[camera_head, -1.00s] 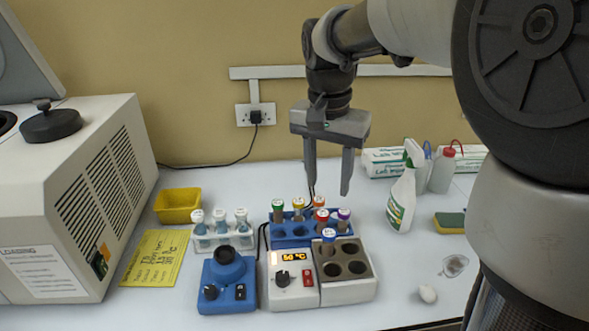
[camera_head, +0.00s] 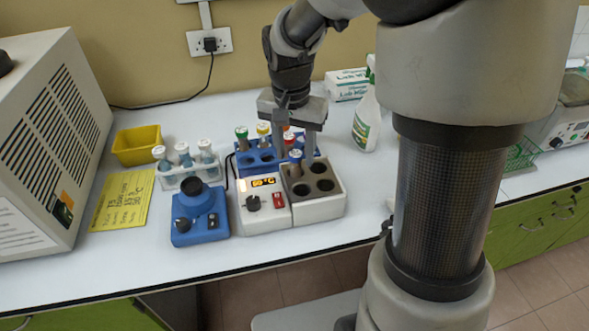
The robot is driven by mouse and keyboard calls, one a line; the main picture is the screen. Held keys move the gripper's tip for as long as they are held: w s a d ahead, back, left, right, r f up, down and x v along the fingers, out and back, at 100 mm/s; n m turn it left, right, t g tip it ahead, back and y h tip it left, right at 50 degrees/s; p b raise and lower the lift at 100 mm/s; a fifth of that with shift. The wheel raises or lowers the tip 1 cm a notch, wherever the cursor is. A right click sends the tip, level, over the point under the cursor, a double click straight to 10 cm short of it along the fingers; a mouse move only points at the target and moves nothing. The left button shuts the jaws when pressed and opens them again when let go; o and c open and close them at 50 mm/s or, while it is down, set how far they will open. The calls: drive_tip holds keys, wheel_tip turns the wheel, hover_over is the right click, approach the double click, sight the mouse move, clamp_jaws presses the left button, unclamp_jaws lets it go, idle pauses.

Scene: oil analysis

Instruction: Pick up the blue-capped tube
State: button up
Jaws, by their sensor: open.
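The blue-capped tube (camera_head: 295,165) stands upright in the back left hole of the heating block (camera_head: 327,208), which has several other holes that look empty. Its cap has a pale top. My gripper (camera_head: 293,150) is open and points down just behind the blue-capped tube, over the right part of the blue rack (camera_head: 255,163). One finger shows on each side of the red and orange caps there. I cannot tell how close the fingers are to those tubes. The purple cap is hidden.
The rack also holds green-capped (camera_head: 242,139) and yellow-capped (camera_head: 263,134) tubes. A white rack (camera_head: 190,177) of white-capped tubes, a blue mixer (camera_head: 200,212) and a yellow bin (camera_head: 137,146) stand left. A spray bottle (camera_head: 366,120) stands behind right. The bench front edge is clear.

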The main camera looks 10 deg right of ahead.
sight(295, 172)
wheel_tip(295, 172, down, 2)
drive_tip(key=shift+w+d+f, duration=0.1)
drive_tip(key=shift+f, duration=0.15)
drive_tip(key=shift+r, duration=0.1)
clamp_jaws()
